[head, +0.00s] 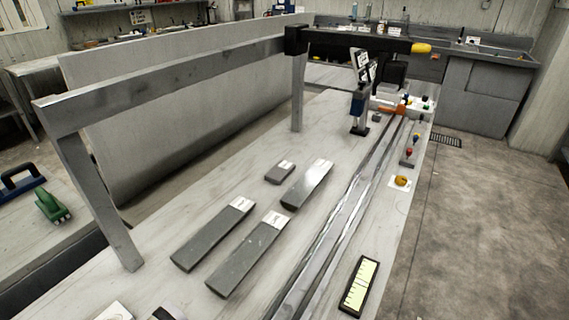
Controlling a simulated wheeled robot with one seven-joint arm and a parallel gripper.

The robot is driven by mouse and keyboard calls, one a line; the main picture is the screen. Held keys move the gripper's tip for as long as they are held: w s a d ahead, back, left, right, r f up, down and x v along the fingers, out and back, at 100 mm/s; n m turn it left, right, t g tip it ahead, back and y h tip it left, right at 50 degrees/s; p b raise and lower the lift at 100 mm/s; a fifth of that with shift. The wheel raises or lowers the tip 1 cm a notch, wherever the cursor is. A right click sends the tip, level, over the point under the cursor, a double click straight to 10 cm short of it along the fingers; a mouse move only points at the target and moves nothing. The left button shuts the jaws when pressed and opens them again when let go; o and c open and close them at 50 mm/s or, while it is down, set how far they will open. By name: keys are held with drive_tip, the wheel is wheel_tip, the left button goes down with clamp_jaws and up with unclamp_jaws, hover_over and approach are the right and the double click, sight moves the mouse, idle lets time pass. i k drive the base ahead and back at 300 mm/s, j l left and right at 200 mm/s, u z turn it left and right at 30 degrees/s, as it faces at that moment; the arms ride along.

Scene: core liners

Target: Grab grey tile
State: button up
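Several flat grey pieces with pale labelled ends lie on the pale bench; I cannot tell which one is the grey tile. A small short grey piece (279,174) lies farthest back. A long grey piece (304,188) lies just right of it. Two more long dark grey pieces, a left one (208,239) and a right one (243,257), lie side by side nearer to me. All lie flat and apart from each other.
A grey metal frame (150,92) stands over the bench's left side, its posts on the bench. Metal rails (345,215) run along the right. A dark-framed scale (360,285) and an orange round thing (401,181) lie beyond them. A blue-black upright device (359,105) stands farther back.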

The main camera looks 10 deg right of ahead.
sight(276, 175)
drive_tip(key=l+u, duration=0.1)
drive_tip(key=l, duration=0.25)
drive_tip(key=i+l+u, duration=0.15)
drive_tip(key=l, duration=0.25)
drive_tip(key=i+l+u, duration=0.2)
drive_tip(key=l, duration=0.2)
drive_tip(key=l+u, duration=0.15)
drive_tip(key=l, duration=0.25)
drive_tip(key=i+l+u, duration=0.2)
drive_tip(key=l, duration=0.2)
drive_tip(key=i+l+u, duration=0.3)
drive_tip(key=i, duration=0.2)
drive_tip(key=i+l+u, duration=0.35)
drive_tip(key=i+l, duration=0.1)
drive_tip(key=i, duration=0.05)
